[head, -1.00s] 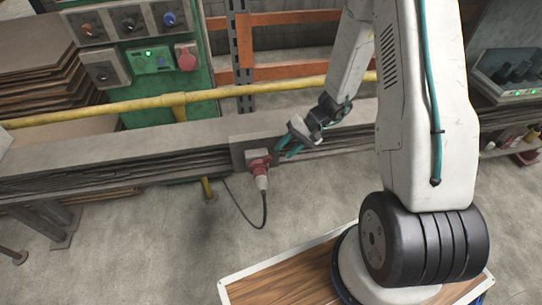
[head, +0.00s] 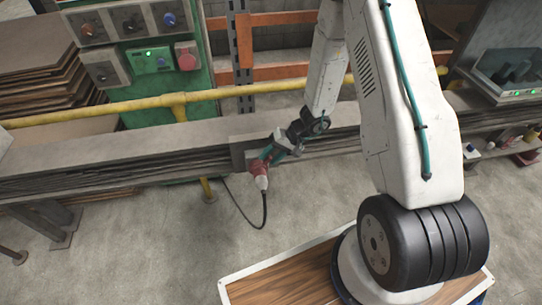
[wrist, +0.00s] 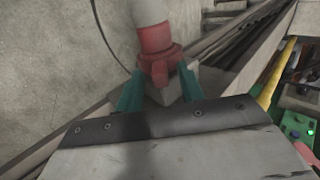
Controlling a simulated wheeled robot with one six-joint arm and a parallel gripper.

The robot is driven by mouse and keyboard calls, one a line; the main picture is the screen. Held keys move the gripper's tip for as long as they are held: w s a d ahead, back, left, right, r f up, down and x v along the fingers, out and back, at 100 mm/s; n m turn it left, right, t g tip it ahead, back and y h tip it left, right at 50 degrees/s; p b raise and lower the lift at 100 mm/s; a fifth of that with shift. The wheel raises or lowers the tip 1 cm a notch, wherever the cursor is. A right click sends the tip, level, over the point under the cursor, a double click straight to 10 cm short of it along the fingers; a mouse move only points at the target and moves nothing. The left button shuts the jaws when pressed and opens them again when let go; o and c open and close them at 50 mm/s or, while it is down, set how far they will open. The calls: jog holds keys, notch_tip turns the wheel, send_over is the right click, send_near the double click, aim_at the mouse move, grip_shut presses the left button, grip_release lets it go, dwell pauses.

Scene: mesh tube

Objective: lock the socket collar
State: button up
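The red socket collar (head: 258,168) sits at a plate on the front of the long bench, with a pale plug body (head: 262,183) below it. In the wrist view the red collar (wrist: 158,62) has lugs at its rim, and the pale plug body (wrist: 152,14) extends from it toward the top. My gripper (head: 266,155) is at the collar. In the wrist view its teal fingers (wrist: 160,76) are spread, one on each side of the collar's lower end. Nothing is clearly clamped; whether a fingertip touches the collar is hard to tell.
A black cable (head: 262,218) loops from the plug toward the bench. A yellow rail (head: 130,107) runs behind the bench (head: 120,150). A green control panel (head: 150,62) with knobs stands at the back left.

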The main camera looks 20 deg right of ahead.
grip_shut()
jog(key=shift+s+d+f+y, duration=0.1)
jog(key=shift+d+f+y, duration=0.3)
jog(key=shift+y, duration=0.5)
grip_release()
